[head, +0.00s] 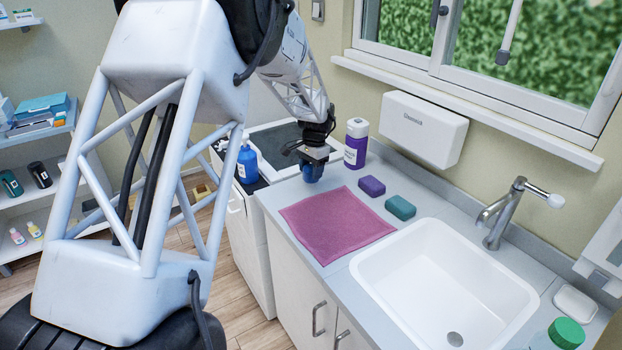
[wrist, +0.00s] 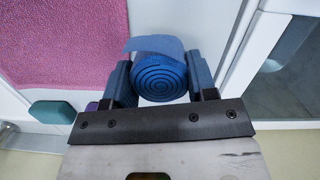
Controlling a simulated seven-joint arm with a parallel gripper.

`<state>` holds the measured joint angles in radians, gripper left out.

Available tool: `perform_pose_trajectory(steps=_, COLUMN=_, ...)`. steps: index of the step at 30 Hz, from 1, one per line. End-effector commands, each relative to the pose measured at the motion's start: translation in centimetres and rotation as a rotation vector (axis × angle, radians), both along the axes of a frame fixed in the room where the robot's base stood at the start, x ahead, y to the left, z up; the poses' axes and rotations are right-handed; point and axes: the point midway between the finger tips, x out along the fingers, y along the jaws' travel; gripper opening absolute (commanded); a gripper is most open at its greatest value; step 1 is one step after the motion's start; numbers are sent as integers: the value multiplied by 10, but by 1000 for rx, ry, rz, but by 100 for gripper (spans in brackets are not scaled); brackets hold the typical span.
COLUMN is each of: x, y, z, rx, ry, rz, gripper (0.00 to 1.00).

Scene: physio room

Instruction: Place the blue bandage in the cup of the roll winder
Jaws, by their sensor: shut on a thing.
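The blue bandage (wrist: 160,80) is a spiral-wound roll with a loose end lying over its top in the wrist view. My gripper (wrist: 161,88) is shut on it, with one finger on each side of the roll. In the head view my gripper (head: 313,157) points down at the back left of the counter, and the blue bandage (head: 312,173) shows below it. I cannot tell whether the roll touches the counter. I cannot make out the roll winder or its cup in either view.
A pink cloth (head: 337,223) lies in front of the gripper. A purple-and-white bottle (head: 356,145) stands close behind. A purple sponge (head: 372,186) and a teal sponge (head: 400,207) lie right, before the sink (head: 440,285). A blue bottle (head: 247,163) stands left.

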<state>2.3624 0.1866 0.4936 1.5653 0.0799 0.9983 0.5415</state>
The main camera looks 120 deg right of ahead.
Motion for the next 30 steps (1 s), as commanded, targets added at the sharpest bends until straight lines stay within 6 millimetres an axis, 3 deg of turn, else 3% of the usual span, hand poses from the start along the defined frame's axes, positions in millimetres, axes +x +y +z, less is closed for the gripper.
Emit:
perform_pose_trajectory(steps=12, x=0, y=0, z=-33, rx=0, ry=0, rz=0, gripper=28)
perform_pose_trajectory(steps=26, x=0, y=0, z=-38, rx=0, ry=-1, rz=0, gripper=28)
perform_pose_trajectory(steps=27, x=0, y=0, z=-37, rx=0, ry=0, rz=0, gripper=57)
perform_pose_trajectory(steps=30, x=0, y=0, z=-37, rx=0, ry=0, rz=0, gripper=72)
